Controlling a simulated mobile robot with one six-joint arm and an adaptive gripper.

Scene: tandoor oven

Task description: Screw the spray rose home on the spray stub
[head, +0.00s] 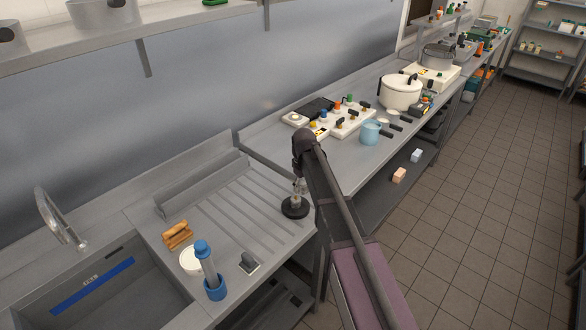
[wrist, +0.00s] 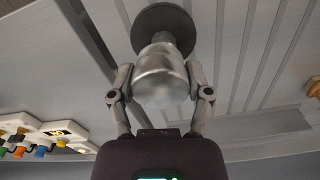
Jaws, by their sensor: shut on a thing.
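The spray rose is a shiny metal cup (wrist: 160,85), seen in the wrist view between the two fingers. My gripper (wrist: 160,72) is shut on it; in the head view my gripper (head: 299,182) points down over the drainboard. The spray stub (wrist: 161,38) shows as a narrow grey neck just beyond the rose, rising from a dark round base (wrist: 163,20). That base (head: 295,207) stands on the ribbed drainboard in the head view. The rose is in line with the stub and looks against it; the threads are hidden, and I cannot tell how far it is seated.
A white panel with knobs (head: 345,122) stands on the counter behind. The ribbed drainboard's middle is clear.

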